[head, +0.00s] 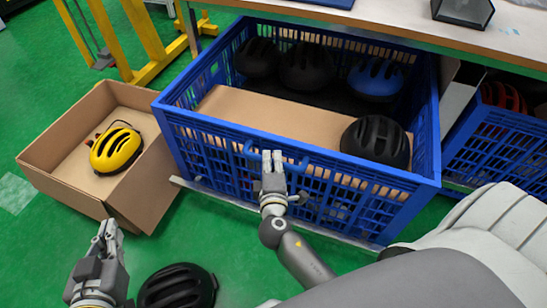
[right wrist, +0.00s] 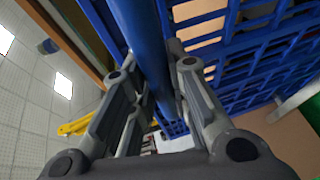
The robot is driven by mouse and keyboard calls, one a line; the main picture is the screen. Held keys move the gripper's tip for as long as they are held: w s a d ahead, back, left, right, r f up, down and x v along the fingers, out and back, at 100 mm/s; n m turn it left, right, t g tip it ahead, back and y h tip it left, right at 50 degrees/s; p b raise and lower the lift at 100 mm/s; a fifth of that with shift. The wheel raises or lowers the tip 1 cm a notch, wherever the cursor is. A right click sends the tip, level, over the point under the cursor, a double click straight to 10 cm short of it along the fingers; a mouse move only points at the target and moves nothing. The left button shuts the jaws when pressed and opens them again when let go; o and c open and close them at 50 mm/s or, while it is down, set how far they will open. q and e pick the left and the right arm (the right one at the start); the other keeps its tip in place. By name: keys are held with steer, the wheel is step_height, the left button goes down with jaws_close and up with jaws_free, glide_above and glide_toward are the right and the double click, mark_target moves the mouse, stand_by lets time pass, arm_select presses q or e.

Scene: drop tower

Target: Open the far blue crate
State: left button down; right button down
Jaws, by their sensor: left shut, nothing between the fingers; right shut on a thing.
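A large blue slatted crate (head: 426,140) stands drawn out in front of the table in the head view, open at the top. Its front wall has a blue bar handle (head: 249,151). My right gripper (head: 272,166) is shut on this handle. In the right wrist view the blue bar (right wrist: 150,55) runs between the fingers. My left gripper (head: 110,236) is shut and empty, low at the left, apart from the crate. A second blue crate (head: 490,155) is partly seen at the right, under the table.
The drawn-out crate holds several helmets, including a blue one (head: 376,78), and a cardboard panel. A cardboard box (head: 145,190) with a yellow helmet (head: 116,149) stands left. A black helmet (head: 177,288) lies on the green floor near my left gripper. A yellow frame (head: 147,40) stands behind.

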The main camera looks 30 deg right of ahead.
steer(key=c, duration=1.4)
jaws_free()
steer(key=shift+o, duration=0.2)
steer(key=v, duration=1.2)
